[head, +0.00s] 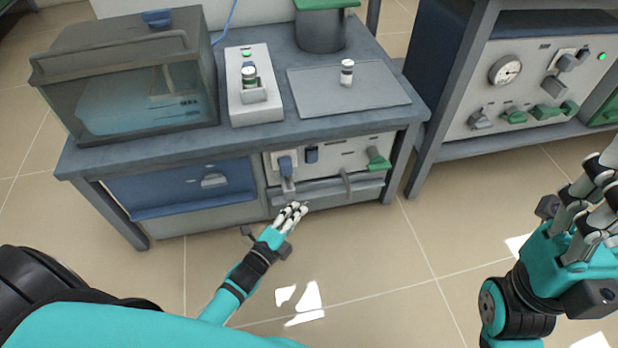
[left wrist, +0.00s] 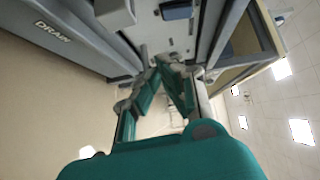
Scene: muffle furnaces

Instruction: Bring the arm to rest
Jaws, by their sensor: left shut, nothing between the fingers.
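My left gripper (head: 293,212) is shut and empty. It is in front of the bench's lower panel, close to the long grey bar (head: 330,190) and below the blue-topped lever (head: 286,166). I cannot tell whether it touches them. In the left wrist view, the fingertips of my left gripper (left wrist: 170,62) come together in front of the panel front. My right gripper (head: 597,205) is raised at the right edge of the head view and partly cut off, with no object seen in it.
The bench (head: 255,140) carries a glass-fronted chamber (head: 135,80), a white device holding a vial (head: 249,75), a grey plate (head: 305,95) with another vial (head: 347,72), and a dark pot (head: 320,30). A second bench (head: 520,85) with a gauge stands right. Tiled floor (head: 400,260) lies free between my arms.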

